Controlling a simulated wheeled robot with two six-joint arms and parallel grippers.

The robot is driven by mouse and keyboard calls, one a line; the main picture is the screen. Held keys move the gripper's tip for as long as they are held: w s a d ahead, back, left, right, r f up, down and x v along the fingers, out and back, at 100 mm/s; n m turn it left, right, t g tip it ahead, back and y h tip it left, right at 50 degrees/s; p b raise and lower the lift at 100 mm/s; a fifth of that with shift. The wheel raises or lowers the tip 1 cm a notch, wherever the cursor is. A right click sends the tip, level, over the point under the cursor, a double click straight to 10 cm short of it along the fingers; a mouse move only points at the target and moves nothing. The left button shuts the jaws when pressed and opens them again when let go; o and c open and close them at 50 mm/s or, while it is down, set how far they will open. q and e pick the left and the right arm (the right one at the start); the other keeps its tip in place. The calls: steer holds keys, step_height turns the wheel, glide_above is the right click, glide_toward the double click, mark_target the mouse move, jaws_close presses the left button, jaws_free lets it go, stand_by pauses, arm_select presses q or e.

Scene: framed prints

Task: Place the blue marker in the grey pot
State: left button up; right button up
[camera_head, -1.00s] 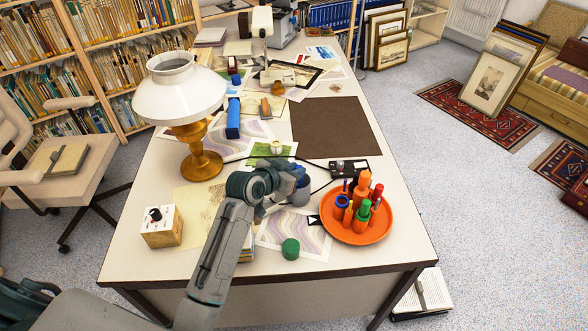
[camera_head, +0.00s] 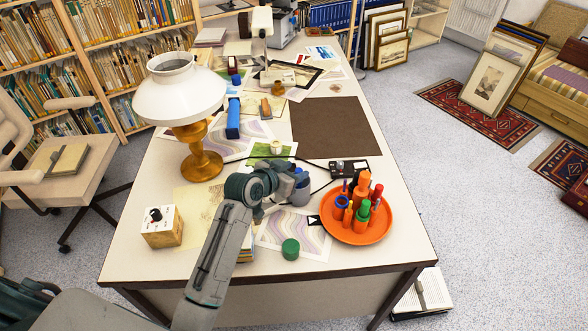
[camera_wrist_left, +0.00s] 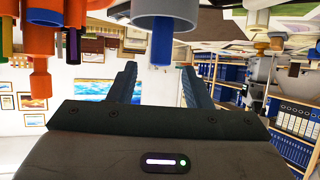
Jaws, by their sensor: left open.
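The grey pot (camera_head: 300,195) stands on the desk, left of the orange tray, partly hidden by my left gripper (camera_head: 292,178). In the left wrist view, which is upside down, the grey pot (camera_wrist_left: 165,10) shows at the top edge. The blue marker (camera_wrist_left: 162,45) stands upright in it, its end sticking out of the pot's mouth. My left gripper (camera_wrist_left: 158,72) is open, with its fingers apart on either side of the marker's end and not visibly touching it. My right gripper is not in view.
The orange tray (camera_head: 338,232) holds several orange, green and red upright pieces. A green round piece (camera_head: 290,249) lies in front. A black box with a cable (camera_head: 349,169) lies behind. A white lamp (camera_head: 180,95) and control box (camera_head: 162,226) stand left. The brown mat (camera_head: 335,127) is clear.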

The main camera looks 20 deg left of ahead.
arm_select(q)
steer(key=s+a+p, duration=0.2)
steer(key=s+p, duration=0.1)
steer(key=s, duration=0.5)
steer(key=shift+a, duration=0.4)
